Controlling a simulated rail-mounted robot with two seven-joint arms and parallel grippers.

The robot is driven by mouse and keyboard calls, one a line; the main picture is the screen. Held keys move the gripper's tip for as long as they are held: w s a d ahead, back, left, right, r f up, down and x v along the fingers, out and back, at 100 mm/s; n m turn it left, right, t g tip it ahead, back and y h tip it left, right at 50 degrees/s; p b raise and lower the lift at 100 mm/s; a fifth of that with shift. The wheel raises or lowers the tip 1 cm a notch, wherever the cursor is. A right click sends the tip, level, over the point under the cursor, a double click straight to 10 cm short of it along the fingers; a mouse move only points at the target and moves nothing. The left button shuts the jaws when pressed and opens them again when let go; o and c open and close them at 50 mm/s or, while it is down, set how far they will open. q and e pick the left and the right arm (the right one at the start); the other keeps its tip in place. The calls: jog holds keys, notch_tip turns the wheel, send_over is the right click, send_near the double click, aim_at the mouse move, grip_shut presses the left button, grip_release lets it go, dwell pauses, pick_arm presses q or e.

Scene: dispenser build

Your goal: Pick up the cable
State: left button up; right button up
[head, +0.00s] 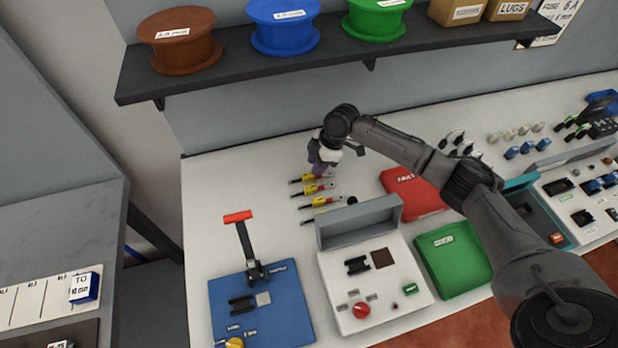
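Several short yellow pieces with red parts and dark ends, which look like cables (316,189), lie in a column on the white bench. My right gripper (322,170) points down over the far end of this column, right at the farthest piece (307,180). The fingertips are small and partly hidden, so I cannot tell whether they are open or touching that piece. Curved black-and-white pieces (453,138) lie farther right on the bench. My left gripper is not in view.
A shelf (330,60) with brown, blue and green spools overhangs the back of the bench. A blue board with a red-handled lever (240,218), a grey-white station (375,275), a red bin (412,193) and a green bin (453,259) stand nearer. Bare bench lies left of the gripper.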

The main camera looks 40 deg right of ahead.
aim_at(311, 176)
jog(key=shift+d+b+x, duration=0.1)
jog(key=shift+b+x, duration=0.05)
jog(key=shift+x, duration=1.2)
jog(key=shift+d+b+x, duration=0.15)
jog(key=shift+x, duration=1.25)
jog(key=shift+w, duration=0.1)
grip_shut()
